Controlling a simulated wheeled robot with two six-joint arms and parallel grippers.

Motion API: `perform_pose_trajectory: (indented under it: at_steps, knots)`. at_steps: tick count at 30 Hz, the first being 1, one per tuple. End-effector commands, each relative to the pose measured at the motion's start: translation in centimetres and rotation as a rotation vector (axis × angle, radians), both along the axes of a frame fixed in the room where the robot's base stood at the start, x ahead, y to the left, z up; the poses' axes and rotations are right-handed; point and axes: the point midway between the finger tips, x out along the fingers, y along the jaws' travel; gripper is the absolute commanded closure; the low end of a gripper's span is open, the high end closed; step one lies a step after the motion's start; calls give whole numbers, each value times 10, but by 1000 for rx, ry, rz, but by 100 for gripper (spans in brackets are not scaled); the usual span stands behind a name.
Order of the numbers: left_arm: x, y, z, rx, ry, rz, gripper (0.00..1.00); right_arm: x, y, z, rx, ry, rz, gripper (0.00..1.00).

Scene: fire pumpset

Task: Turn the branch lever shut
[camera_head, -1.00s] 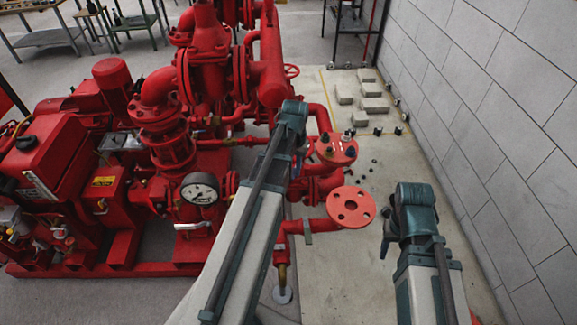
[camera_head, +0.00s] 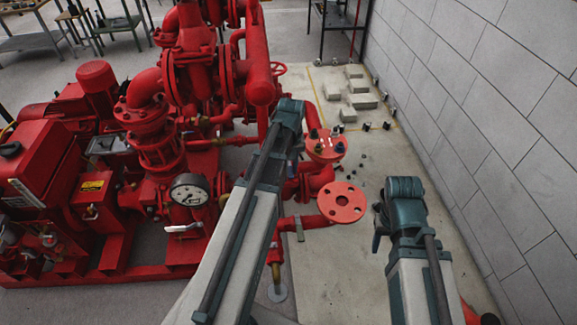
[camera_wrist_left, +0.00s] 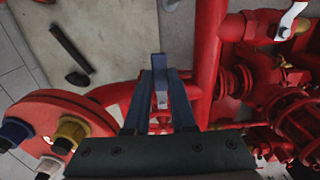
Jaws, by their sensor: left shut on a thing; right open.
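My left gripper (camera_wrist_left: 163,88) points down among the red pipes in the left wrist view. Its two blue-grey fingers are shut on a narrow blue-grey piece (camera_wrist_left: 161,92), which looks like the end of the branch lever. The lever's pivot and valve are not clear. In the head view my left arm covers most of this spot, beside the flange with coloured bolts (camera_head: 325,145). That flange also shows at the left of the left wrist view (camera_wrist_left: 62,125). My right gripper (camera_head: 378,232) is only partly seen, open and empty, off to the right of the pipes.
A bare red flange (camera_head: 341,202) stands between my arms. A gauge (camera_head: 188,190) and a silver lever (camera_head: 183,228) are left of my left arm. Grey blocks (camera_head: 360,95) lie on the floor. A block wall (camera_head: 490,130) bounds the right side.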

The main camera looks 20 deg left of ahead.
Motion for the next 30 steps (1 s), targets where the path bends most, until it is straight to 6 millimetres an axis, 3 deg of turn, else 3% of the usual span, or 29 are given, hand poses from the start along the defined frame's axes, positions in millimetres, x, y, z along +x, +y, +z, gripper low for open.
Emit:
perform_pose_trajectory:
  at_steps: [6, 7, 12, 23, 30]
  knots:
    - [-3, -1, 0, -3, 7, 0, 100, 0, 0, 0, 0, 0, 0, 50]
    - [-3, -1, 0, -3, 7, 0, 75, 0, 0, 0, 0, 0, 0, 50]
    - [-2, -1, 0, -2, 5, 0, 46, 0, 0, 0, 0, 0, 0, 50]
    - [-1, 0, 2, -2, 3, -1, 46, 0, 0, 2, 0, 0, 0, 50]
    - [-1, 0, 17, -1, 2, -1, 46, 0, 0, 17, 0, 0, 0, 50]
